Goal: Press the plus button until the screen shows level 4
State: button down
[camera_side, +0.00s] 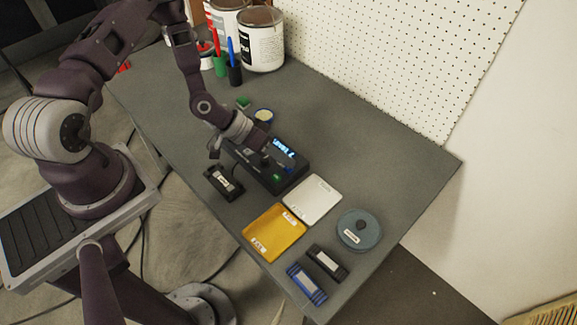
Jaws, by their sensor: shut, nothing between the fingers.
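A black control box (293,172) sits on the grey workbench. Its small screen (284,148) is lit blue and reads "Level" with a digit that looks like 2, too small to be sure. A green-lit spot (277,177) shows near its front right corner. My gripper (264,158) points down over the left part of the box, shut and empty. The plus button cannot be made out, and my gripper hides part of the panel. I cannot tell whether the fingertips touch the box.
A black block (223,183) lies left of the box. White (313,199) and yellow (273,232) flat pieces, a grey-blue disc (359,230), and black (326,263) and blue (306,284) blocks lie in front. Paint cans (262,45) stand behind. The bench's right side is clear.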

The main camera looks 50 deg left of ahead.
aim_at(284, 167)
jog(key=shift+f, duration=0.35)
dwell(0.5)
jog(key=shift+r, duration=0.85)
jog(key=shift+r, duration=2.55)
notch_tip(284, 167, up, 4)
jog(key=shift+f, duration=0.1)
dwell(0.4)
